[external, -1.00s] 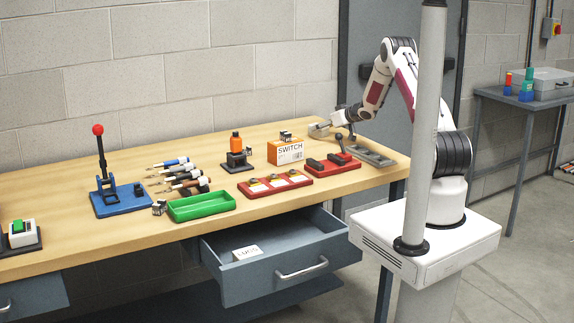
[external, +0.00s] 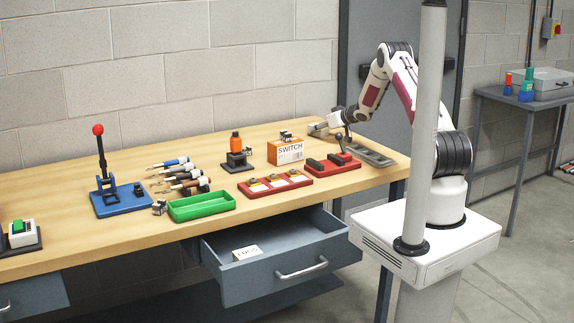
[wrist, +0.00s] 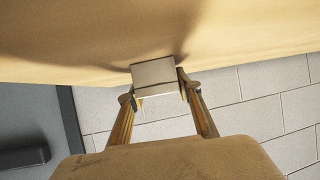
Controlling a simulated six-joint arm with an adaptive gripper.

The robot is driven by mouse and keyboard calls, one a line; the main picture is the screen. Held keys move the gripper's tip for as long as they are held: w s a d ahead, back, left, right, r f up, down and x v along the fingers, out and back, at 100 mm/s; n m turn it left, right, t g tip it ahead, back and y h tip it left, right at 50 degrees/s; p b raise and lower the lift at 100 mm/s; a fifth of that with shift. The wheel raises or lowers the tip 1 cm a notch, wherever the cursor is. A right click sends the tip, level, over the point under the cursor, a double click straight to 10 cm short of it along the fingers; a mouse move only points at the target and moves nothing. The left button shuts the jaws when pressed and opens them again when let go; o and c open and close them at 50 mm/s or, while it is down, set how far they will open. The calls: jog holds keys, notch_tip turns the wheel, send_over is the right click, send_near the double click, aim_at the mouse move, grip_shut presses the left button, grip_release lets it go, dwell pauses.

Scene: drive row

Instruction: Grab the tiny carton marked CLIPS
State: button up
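A small pale carton (wrist: 153,72) sits at the bench surface between the two fingers of my gripper (wrist: 155,88) in the wrist view; no lettering can be read on it. A finger stands close at each side of it, and I cannot tell whether both press on it. In the external view my gripper (external: 320,129) is low over the back right end of the bench, small and partly merged with the carton. Another small white carton (external: 247,253) with dark lettering, seemingly LUGS, lies in the open drawer.
The workbench (external: 120,232) holds an orange SWITCH box (external: 286,151), a red tray (external: 331,164), a grey tray (external: 370,154), a red board (external: 275,184) and a green tray (external: 202,206). The drawer (external: 280,278) juts out in front. A wall stands behind.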

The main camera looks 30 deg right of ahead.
jog(key=c, duration=0.4)
jog(key=shift+r, duration=0.1)
jog(key=shift+r, duration=4.95)
